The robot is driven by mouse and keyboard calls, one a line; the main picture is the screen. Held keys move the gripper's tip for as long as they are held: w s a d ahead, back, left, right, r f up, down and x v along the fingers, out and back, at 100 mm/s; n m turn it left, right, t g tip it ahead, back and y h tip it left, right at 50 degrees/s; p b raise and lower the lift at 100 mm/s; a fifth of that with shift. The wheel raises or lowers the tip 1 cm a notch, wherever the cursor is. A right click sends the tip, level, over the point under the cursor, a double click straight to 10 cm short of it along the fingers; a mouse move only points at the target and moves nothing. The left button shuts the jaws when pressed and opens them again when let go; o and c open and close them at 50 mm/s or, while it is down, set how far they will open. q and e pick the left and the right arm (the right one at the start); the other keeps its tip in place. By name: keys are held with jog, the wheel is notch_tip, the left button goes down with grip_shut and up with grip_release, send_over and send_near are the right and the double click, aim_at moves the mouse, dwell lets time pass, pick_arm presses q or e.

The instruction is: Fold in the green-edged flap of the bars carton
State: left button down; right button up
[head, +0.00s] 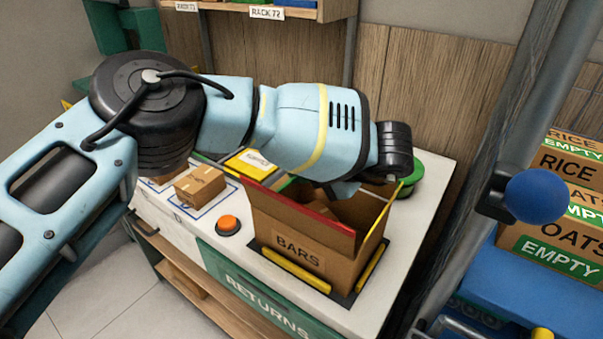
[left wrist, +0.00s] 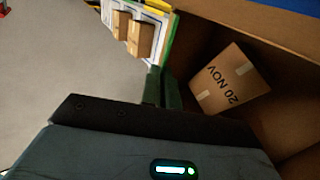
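The bars carton (head: 290,250) stands on the white bench. A red-edged flap (head: 300,209) stands up along its front and a yellow-edged flap (head: 376,236) on its right. A bit of green (head: 283,183) behind the red edge appears to be the green-edged flap; its green edge (left wrist: 170,42) also seems to show in the left wrist view. A small box marked 20 NOV (left wrist: 230,80) lies inside the carton. My left arm reaches over the carton and hides its far side. My left gripper's dark green fingers (left wrist: 161,88) look closed together beside the green edge.
Small brown cartons (head: 200,184) and an orange button (head: 228,224) are left of the carton. A round green object (head: 412,172) is behind it. A grey post and blue ball (head: 535,196) stand at right, before stacked rice and oats cartons (head: 565,235).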

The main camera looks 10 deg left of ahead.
pick_arm(q)
jog(key=shift+s+d+f+t+y, duration=0.1)
jog(key=shift+d+f+t+y, duration=0.2)
jog(key=shift+y, duration=0.4)
jog(key=c, duration=1.6)
grip_release()
jog(key=shift+c, duration=0.2)
jog(key=v, duration=0.7)
jog(key=shift+d+r+b, duration=0.2)
jog(key=shift+d+b, duration=0.1)
jog(key=shift+b, duration=0.05)
jog(key=shift+s, duration=0.1)
